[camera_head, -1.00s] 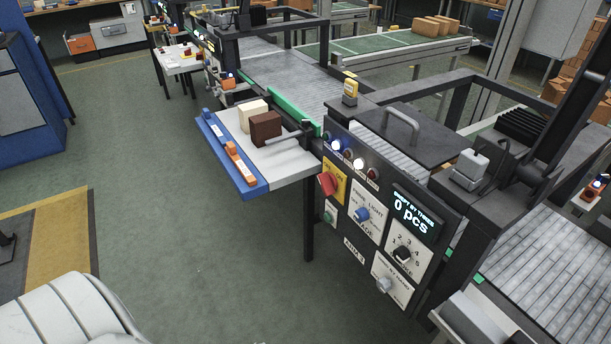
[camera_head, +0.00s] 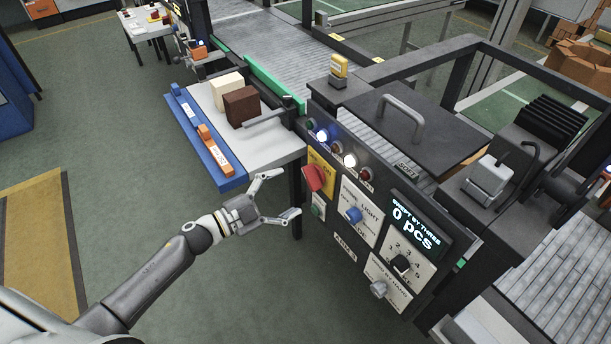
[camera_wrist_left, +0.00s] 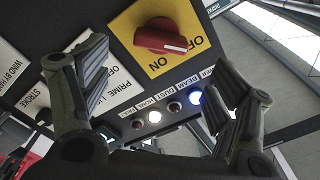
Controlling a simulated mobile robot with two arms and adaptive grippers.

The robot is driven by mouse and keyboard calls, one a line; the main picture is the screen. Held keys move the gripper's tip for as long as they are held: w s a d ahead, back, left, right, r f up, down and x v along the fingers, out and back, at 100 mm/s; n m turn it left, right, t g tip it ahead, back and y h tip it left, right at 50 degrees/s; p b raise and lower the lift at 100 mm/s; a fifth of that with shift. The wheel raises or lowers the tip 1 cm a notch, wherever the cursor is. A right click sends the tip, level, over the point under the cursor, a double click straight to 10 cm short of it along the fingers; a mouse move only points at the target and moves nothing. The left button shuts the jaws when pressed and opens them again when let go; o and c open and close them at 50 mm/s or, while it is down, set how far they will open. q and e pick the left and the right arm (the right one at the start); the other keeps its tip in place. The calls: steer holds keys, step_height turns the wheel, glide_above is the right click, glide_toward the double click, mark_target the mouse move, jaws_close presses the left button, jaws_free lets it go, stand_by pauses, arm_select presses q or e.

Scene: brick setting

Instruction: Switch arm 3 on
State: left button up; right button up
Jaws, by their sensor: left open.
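The red rotary switch (camera_head: 314,178) sits on a yellow plate marked OFF and ON, at the upper left of the dark control panel bearing an ARM 3 label (camera_head: 345,245). In the left wrist view the red knob (camera_wrist_left: 160,37) shows a white line on its lower right part; I cannot tell surely which word it points to. My left gripper (camera_head: 282,195) is open and empty, just left of the switch in the head view and apart from it. In the wrist view its spread fingers (camera_wrist_left: 160,78) stand on either side below the knob. My right gripper is not visible.
A blue-edged white shelf (camera_head: 262,150) with brown (camera_head: 240,107) and cream blocks juts out above the gripper. Below the switch are a green button (camera_head: 318,207), a blue knob (camera_head: 353,215), a black dial (camera_head: 401,263) and a grey knob (camera_head: 378,289).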

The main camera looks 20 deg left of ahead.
mark_target(307, 180)
arm_select(q)
steer(key=p+x, duration=0.1)
steer(key=x, duration=0.5)
steer(key=shift+w+a, duration=0.1)
steer(key=shift+w, duration=0.05)
steer(key=shift+w+d, duration=0.25)
steer(key=shift+w+d+f, duration=0.1)
steer(key=shift+w+d, duration=0.1)
steer(key=shift+w, duration=0.1)
steer(key=shift+c, duration=0.2)
steer(key=c, duration=1)
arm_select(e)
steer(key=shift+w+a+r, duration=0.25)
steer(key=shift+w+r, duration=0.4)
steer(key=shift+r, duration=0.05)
